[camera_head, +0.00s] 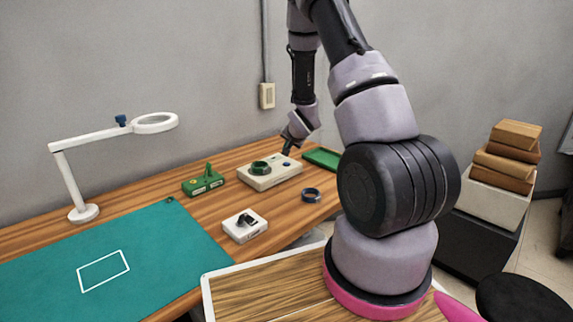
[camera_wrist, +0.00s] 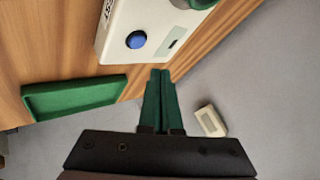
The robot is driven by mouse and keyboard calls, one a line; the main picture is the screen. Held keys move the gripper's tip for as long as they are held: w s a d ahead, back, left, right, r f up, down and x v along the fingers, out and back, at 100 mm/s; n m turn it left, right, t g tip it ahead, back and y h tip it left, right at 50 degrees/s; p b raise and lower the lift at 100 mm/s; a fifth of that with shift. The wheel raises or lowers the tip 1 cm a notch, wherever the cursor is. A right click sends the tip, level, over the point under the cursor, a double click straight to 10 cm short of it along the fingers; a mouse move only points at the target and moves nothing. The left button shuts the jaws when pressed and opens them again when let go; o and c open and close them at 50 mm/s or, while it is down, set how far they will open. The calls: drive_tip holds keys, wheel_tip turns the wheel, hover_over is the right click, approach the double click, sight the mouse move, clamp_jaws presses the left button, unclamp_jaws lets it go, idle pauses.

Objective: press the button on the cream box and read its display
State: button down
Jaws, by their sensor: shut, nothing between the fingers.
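The cream box (camera_head: 258,181) stands on the wooden table in the head view, with a green coil (camera_head: 260,167) on its top. The box also shows at the top of the wrist view (camera_wrist: 118,40). Its round blue button (camera_wrist: 136,39) faces up, with a small grey-green display (camera_wrist: 176,43) beside it. I cannot make out any reading on the display. My gripper (camera_wrist: 160,71) is shut and empty, its green fingers together. Its tips show just below the box's edge in the wrist view, apart from the button. In the head view my gripper (camera_head: 286,153) is above the box's right end.
A green tray (camera_wrist: 75,97) lies beside the box. A white magnifier lamp (camera_head: 83,212) stands at left by a teal mat (camera_head: 150,255). Stacked boxes (camera_head: 500,165) are at right.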

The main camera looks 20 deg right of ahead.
sight(287, 166)
drive_tip(key=shift+f, duration=1.5)
idle(0.9)
drive_tip(key=shift+f, duration=0.4)
drive_tip(key=shift+f, duration=0.4)
idle(0.6)
drive_tip(key=shift+r, duration=0.8)
drive_tip(key=shift+r, duration=2.55)
